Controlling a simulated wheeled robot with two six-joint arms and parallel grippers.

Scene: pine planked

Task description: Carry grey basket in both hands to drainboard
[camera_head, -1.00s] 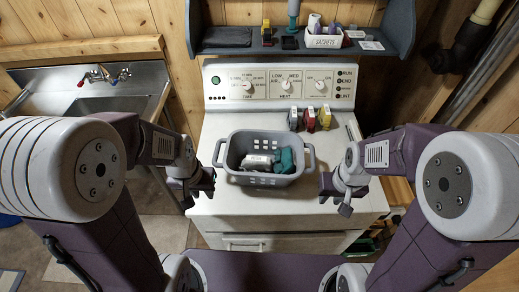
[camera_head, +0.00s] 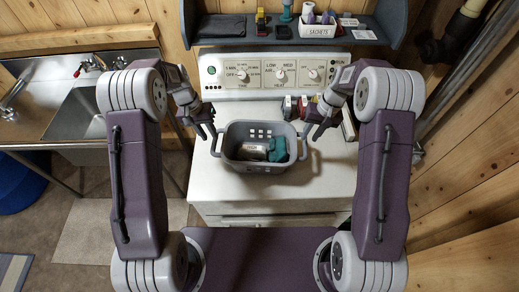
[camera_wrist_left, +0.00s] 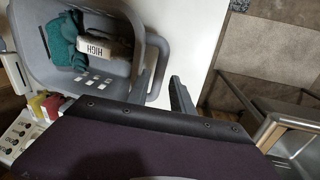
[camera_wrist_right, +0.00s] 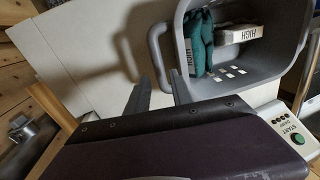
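The grey basket (camera_head: 262,126) stands upright on the white dryer top (camera_head: 222,180). It holds a pale block marked HIGH (camera_head: 253,151) and teal cloth (camera_head: 278,149). My left gripper (camera_head: 209,132) is open at the basket's left handle (camera_head: 216,143); the left wrist view shows that handle (camera_wrist_left: 162,52) close to the fingertips. My right gripper (camera_head: 312,132) is open at the right handle (camera_head: 304,143); its fingers lie on either side of that handle's line (camera_wrist_right: 157,50) in the right wrist view. Contact cannot be told. The metal drainboard (camera_head: 42,112) is at the left, beside the sink basin.
The sink basin (camera_head: 90,112) lies between drainboard and dryer. The dryer's control panel (camera_head: 275,73) rises behind the basket. Small coloured containers (camera_head: 303,106) stand behind the right gripper. A shelf (camera_head: 255,33) hangs above. A blue tub (camera_head: 18,185) is below the drainboard.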

